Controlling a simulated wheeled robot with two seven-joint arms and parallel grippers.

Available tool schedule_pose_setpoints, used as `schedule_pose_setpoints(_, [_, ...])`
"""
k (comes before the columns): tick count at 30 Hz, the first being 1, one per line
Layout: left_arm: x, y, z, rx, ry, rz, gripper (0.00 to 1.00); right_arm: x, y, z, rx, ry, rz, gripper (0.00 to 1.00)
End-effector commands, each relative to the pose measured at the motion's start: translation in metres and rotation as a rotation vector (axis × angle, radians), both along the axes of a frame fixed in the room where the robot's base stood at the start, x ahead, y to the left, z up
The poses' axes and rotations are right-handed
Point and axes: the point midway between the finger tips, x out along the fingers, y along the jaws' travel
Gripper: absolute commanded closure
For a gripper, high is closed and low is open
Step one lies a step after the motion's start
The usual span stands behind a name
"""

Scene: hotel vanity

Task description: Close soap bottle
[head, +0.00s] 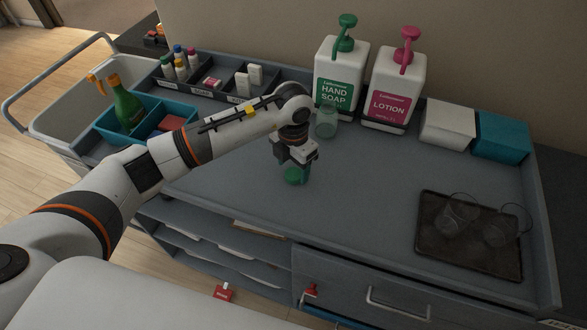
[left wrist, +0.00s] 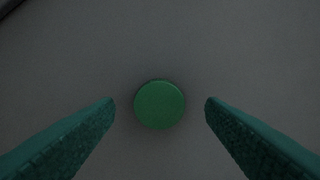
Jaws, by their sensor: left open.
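My left gripper (head: 296,160) points down over the grey cart top. It is open. In the left wrist view a green round disc (left wrist: 160,105), which looks like a cap seen from above, lies between the two teal fingertips (left wrist: 160,104) with a gap on each side. In the head view green shows below the gripper; the gripper partly hides this spot, and I cannot tell finger from object there. A small clear bottle (head: 326,123) stands upright just behind the gripper, in front of the hand soap dispenser (head: 337,75). My right gripper is not in view.
A lotion dispenser (head: 394,85) and white and teal boxes (head: 447,124) line the back. A dark tray (head: 470,262) with clear glasses is at right. A teal caddy with a green spray bottle (head: 127,106) is at left. The middle of the top is clear.

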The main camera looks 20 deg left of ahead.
Motion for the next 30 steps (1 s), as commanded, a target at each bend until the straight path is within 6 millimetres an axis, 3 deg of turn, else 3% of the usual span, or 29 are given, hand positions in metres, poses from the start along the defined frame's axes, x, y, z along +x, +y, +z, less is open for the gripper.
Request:
schedule_pose_setpoints(6, [0.000,-0.001,-0.017,0.000,-0.001,-0.001,0.35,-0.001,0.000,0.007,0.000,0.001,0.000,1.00])
schedule_pose_setpoints(15, [0.000,-0.001,-0.018,0.000,-0.001,-0.002,0.35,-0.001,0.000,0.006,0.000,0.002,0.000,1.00])
schedule_pose_setpoints(24, [0.000,-0.001,-0.017,0.000,-0.001,-0.001,0.83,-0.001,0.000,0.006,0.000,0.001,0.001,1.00])
schedule_pose_setpoints(30, [0.000,-0.001,-0.017,0.000,-0.001,-0.001,0.86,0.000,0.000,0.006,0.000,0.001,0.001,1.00])
